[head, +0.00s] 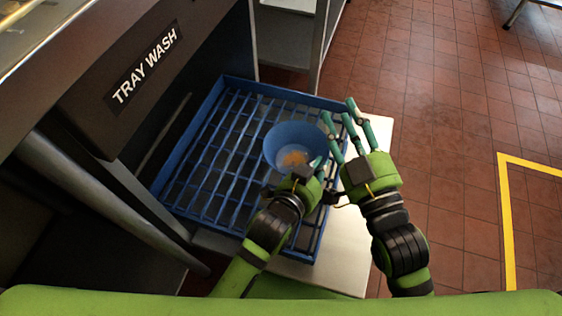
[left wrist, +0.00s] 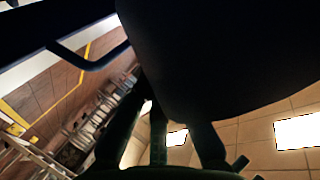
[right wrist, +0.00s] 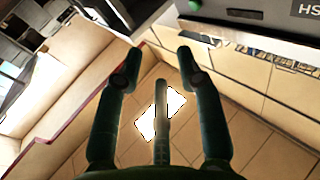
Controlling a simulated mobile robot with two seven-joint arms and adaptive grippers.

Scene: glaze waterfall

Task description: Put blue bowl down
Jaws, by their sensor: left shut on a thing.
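The blue bowl (head: 285,133), with some orange-brown residue inside, is over the right side of the blue wire rack (head: 215,160) in the head view. It looks about level; I cannot tell whether its base touches the rack. My left gripper (head: 318,165) is shut on the bowl's near right rim. In the left wrist view a large dark rounded form, probably the bowl (left wrist: 230,60), fills the upper right past the fingers. My right gripper (head: 340,113) is just right of the bowl, open and empty. Its spread fingers also show in the right wrist view (right wrist: 160,75).
The rack sits on a pale counter (head: 375,128), bare along its right edge. The dark machine with the TRAY WASH sign (head: 145,62) stands to the left. Red tiled floor (head: 450,120) with a yellow line lies right.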

